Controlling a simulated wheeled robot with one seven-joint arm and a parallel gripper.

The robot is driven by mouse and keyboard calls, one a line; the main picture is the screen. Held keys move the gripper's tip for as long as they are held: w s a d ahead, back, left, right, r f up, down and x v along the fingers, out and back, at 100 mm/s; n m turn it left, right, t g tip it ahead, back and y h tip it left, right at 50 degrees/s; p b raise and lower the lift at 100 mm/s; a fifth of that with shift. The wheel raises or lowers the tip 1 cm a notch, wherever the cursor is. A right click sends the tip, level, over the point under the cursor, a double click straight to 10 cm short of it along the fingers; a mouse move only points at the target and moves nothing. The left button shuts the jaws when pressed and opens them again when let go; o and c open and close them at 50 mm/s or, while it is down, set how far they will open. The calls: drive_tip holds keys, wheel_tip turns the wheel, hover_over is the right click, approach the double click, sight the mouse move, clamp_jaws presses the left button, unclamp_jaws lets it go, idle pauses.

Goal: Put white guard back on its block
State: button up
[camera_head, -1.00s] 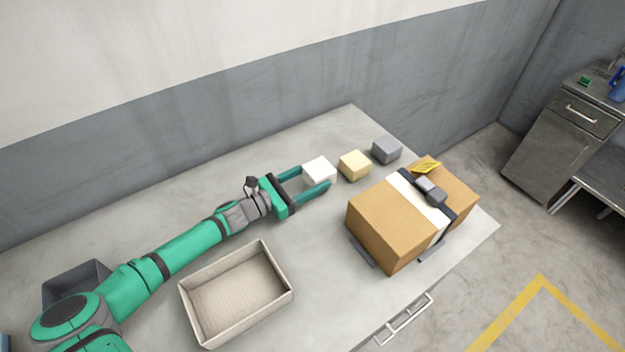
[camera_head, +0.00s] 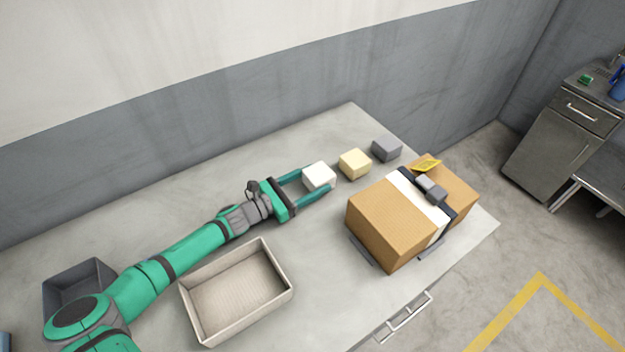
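The white guard (camera_head: 319,174) shows as a small white box-shaped piece near the back of the table, left of a cream block. My gripper (camera_head: 318,182) has one finger on each side of it, with the fingers appearing to press on its sides. The fingers reach in from the left. I cannot tell whether a separate block is under the white piece, or whether it touches the table; its underside is hidden.
The cream block (camera_head: 355,164) and a grey block (camera_head: 387,148) stand in line to the right. A large cardboard box (camera_head: 392,224) with a white band lies front right. An open beige tray (camera_head: 285,293) is in front of my arm. A grey bin (camera_head: 103,268) is at left.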

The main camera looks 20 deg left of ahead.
drive_tip(key=shift+o, duration=1.2)
drive_tip(key=shift+r, duration=0.1)
drive_tip(key=shift+r, duration=0.6)
drive_tip(key=v, duration=1.1)
drive_tip(key=shift+a+f, duration=0.1)
drive_tip(key=shift+a, duration=0.05)
drive_tip(key=shift+s+a, duration=0.2)
drive_tip(key=shift+s, duration=0.3)
drive_tip(key=shift+w+d, duration=0.1)
